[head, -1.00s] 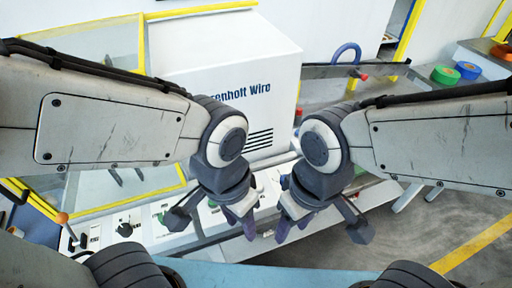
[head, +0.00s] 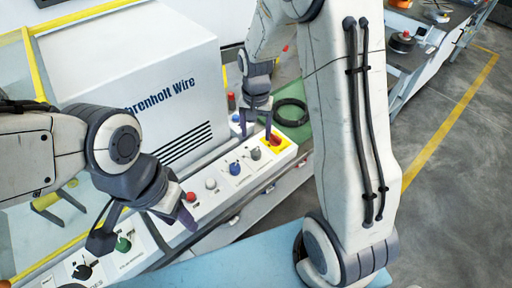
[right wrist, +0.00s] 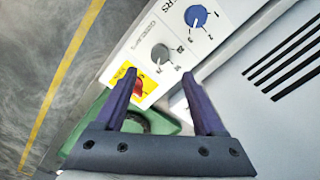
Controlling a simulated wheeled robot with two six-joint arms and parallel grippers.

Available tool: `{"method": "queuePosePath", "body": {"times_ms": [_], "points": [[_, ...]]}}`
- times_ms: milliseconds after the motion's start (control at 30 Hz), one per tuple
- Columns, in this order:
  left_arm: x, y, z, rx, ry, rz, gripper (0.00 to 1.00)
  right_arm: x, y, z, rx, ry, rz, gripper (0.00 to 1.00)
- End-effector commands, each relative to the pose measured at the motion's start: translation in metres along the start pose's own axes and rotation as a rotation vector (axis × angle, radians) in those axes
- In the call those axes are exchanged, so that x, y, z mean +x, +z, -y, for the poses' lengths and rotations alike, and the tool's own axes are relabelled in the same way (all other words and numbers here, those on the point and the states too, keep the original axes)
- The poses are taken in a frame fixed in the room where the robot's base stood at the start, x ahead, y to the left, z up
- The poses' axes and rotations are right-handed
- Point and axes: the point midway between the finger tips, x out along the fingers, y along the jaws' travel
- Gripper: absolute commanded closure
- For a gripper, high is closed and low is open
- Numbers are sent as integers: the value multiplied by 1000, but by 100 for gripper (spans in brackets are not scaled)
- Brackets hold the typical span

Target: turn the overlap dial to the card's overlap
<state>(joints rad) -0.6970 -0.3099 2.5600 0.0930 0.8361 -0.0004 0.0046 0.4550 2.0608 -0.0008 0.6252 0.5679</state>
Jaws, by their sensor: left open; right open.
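A grey dial (head: 255,153) sits on the white control panel, between a blue dial (head: 234,168) and a red switch on a yellow plate (head: 280,145). The grey dial also shows in the right wrist view (right wrist: 160,53), just beyond the fingertips; its lettering is too small to read surely. My right gripper (head: 257,128) is open and empty above the panel's far end, apart from the dial as far as I can tell. In the right wrist view its left finger partly overlaps the red switch. My left gripper (head: 184,214) is open above the nearer panel. I cannot make out a card.
A red button (head: 191,197), a pale knob (head: 211,183), a green knob (head: 123,244) and a black knob (head: 82,271) share the panel. The white machine housing (head: 135,80) rises behind. A black coil (head: 291,112) lies beyond the panel's far end. Open floor lies right.

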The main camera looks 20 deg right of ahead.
Motion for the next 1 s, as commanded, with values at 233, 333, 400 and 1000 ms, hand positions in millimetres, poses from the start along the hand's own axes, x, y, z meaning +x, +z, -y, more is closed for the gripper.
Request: {"method": "queuePosePath", "body": {"times_ms": [233, 333, 400, 1000], "points": [[-4, 0, 0, 0, 0, 0, 55, 48, 2, -2, -2, 3, 6, 28], [-5, 0, 0, 0, 0, 0, 55, 64, 2, -2, -2, 3, 5, 28], [-5, 0, 0, 0, 0, 0, 55, 73, 2, -1, -3, 2, 4, 28], [-6, 0, 0, 0, 0, 0, 55, 86, 1, -1, -4, 0, 0, 82]]}}
